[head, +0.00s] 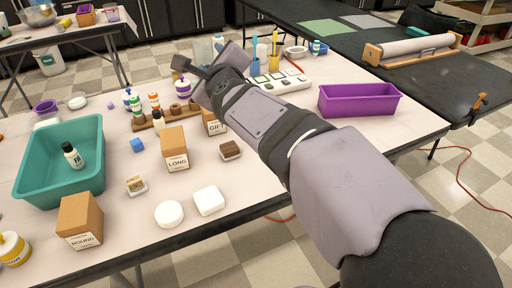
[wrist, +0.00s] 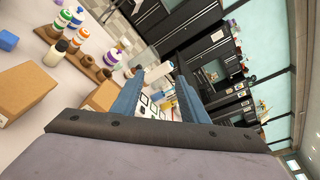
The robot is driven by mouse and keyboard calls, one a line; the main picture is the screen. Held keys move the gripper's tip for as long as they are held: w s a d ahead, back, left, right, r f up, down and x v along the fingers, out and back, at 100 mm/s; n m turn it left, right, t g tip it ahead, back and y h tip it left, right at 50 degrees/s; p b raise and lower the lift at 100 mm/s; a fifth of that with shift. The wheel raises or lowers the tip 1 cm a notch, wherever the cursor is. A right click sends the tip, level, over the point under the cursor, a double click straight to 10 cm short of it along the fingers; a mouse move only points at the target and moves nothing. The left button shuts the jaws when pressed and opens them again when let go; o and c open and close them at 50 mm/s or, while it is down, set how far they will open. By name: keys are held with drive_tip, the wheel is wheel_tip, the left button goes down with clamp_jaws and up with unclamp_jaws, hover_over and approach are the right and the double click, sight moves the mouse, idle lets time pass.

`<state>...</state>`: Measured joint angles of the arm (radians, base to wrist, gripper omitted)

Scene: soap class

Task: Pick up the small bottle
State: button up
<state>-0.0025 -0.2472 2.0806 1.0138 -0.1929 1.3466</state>
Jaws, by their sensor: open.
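Several bottles are in view, and I cannot tell which one the task means. My gripper (head: 193,70) is open, raised over the far part of the table, beyond the boxes. In the wrist view its two fingers (wrist: 160,88) are apart with nothing held between them.
A box marked LONG (head: 174,148), a GIFT box (head: 214,124) and a ROUND box (head: 80,220) stand on the table. A blue cube (head: 137,145), white soaps (head: 208,201) and a purple tray (head: 360,103) lie around them. The table's right front is clear.

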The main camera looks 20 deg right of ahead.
drive_tip(key=s+d+f+m+g+h+b, duration=0.1)
drive_tip(key=s+d+f+m+h+b, duration=0.2)
drive_tip(key=d+m+h+b, duration=0.85)
drive_tip(key=f+y+p, duration=0.1)
drive_tip(key=f, duration=0.4)
drive_tip(key=a+f+m+y+p, duration=0.1)
drive_tip(key=f+y, duration=0.1)
drive_tip(key=f, duration=0.4)
drive_tip(key=a+f+m+y+p, duration=0.1)
drive_tip(key=f, duration=0.4)
drive_tip(key=shift+w+f+y+p, duration=0.1)
drive_tip(key=shift+f+y+p, duration=0.05)
drive_tip(key=shift+y+p, duration=0.15)
drive_tip(key=shift+x, duration=3.6)
drive_tip(key=shift+w+a, duration=0.1)
drive_tip(key=shift+a, duration=0.05)
clamp_jaws()
